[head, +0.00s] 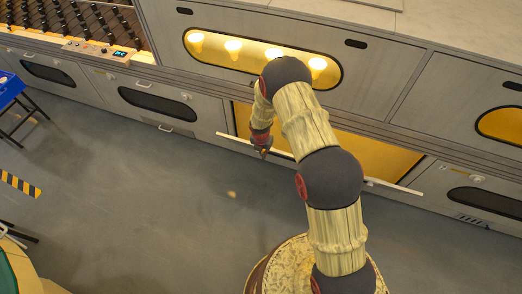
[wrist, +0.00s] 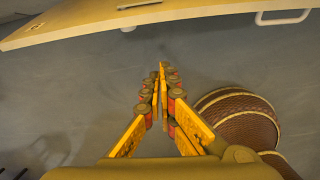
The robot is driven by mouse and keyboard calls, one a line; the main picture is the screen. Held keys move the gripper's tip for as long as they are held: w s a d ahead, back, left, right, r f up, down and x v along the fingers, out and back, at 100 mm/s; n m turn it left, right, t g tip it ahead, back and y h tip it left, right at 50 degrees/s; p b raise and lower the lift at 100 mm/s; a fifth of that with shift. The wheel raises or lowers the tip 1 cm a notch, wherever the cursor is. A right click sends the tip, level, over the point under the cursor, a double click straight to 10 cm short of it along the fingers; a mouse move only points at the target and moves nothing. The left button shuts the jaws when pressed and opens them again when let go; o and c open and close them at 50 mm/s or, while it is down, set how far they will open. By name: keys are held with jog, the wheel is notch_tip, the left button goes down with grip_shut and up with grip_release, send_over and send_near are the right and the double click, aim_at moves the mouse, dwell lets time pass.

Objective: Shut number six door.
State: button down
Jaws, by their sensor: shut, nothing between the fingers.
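One lower door (head: 400,188) of the long grey cabinet stands open, its panel sticking out below a lit yellow opening (head: 375,150). I cannot read a number on it. In the wrist view the pale door panel (wrist: 190,12) spans the top of the picture, with a white bar handle (wrist: 284,17) at the upper right. My gripper (head: 264,154) hangs in front of the opening, near the left part of the door. Its yellow fingers (wrist: 163,68) are shut and empty, apart from the panel in the wrist picture. My arm hides the middle of the door and opening.
Upper windows glow, one with several lit bulbs (head: 233,46). Other lower doors, such as the left one (head: 157,103), are shut. A rack of dark sockets (head: 75,22) is at the upper left. A blue table (head: 8,88) stands at the left edge. The grey floor (head: 150,200) is mostly clear.

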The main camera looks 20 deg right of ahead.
notch_tip(320, 180, down, 10)
jog(key=w+d+n+b, duration=0.1)
jog(key=w+b, duration=0.1)
jog(key=b, duration=0.2)
jog(key=shift+w+d+r+b, duration=0.45)
jog(key=shift+w+d+r, duration=0.55)
jog(key=shift+w+r, duration=0.15)
